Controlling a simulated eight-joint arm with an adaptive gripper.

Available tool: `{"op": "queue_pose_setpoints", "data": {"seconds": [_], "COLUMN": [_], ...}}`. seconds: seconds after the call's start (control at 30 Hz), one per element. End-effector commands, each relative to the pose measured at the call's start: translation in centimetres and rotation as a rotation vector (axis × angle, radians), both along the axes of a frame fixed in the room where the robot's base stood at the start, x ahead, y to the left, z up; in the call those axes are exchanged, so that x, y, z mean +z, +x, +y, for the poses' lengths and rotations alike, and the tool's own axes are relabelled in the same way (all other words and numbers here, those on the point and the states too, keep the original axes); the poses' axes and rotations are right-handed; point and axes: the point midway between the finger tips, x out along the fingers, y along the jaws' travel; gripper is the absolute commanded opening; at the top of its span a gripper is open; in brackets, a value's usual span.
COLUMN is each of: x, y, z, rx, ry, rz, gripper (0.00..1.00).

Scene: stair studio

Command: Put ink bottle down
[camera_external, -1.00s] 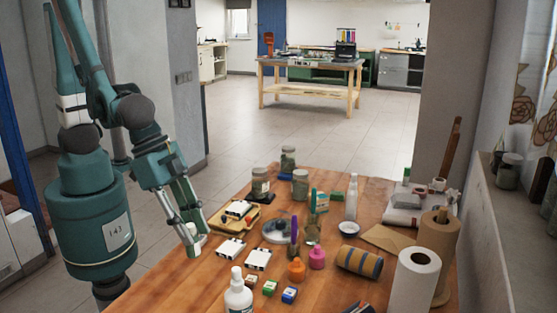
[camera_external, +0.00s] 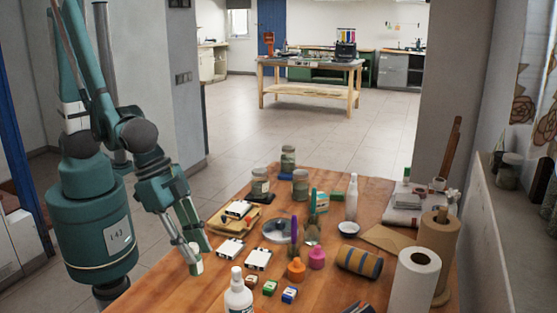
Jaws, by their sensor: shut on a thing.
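My gripper (camera_external: 196,257) is at the left side of the wooden table, pointing down. It is shut on a small pale bottle (camera_external: 196,267), which I take to be the ink bottle. The bottle looks roughly upright and partly hidden by the fingers. It is at or just above the tabletop near the left edge; I cannot tell whether it touches. An orange bottle (camera_external: 296,270) and a pink bottle (camera_external: 317,258) stand together near the middle of the table (camera_external: 180,291).
White boxes (camera_external: 230,248) and a wooden tray (camera_external: 250,224) lie right of my gripper. A white squeeze bottle (camera_external: 238,296) stands at the front. Jars (camera_external: 260,183) stand at the back. Bare wood shows around the front left.

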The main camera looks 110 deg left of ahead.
Motion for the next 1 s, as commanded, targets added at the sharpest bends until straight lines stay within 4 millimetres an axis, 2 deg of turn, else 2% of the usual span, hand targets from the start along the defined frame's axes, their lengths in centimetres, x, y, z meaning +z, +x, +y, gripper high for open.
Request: {"op": "queue_pose_setpoints", "data": {"seconds": [0.47, 0.83, 1.0], "x": [-0.6, -3.9, -4.5], "y": [0.0, 0.0, 0.0], "z": [0.0, 0.0, 0.0], "rx": [0.000, 0.000, 0.000], "ry": [0.000, 0.000, 0.000], "rz": [0.000, 0.000, 0.000], "gripper": [0.09, 0.09, 0.09]}}
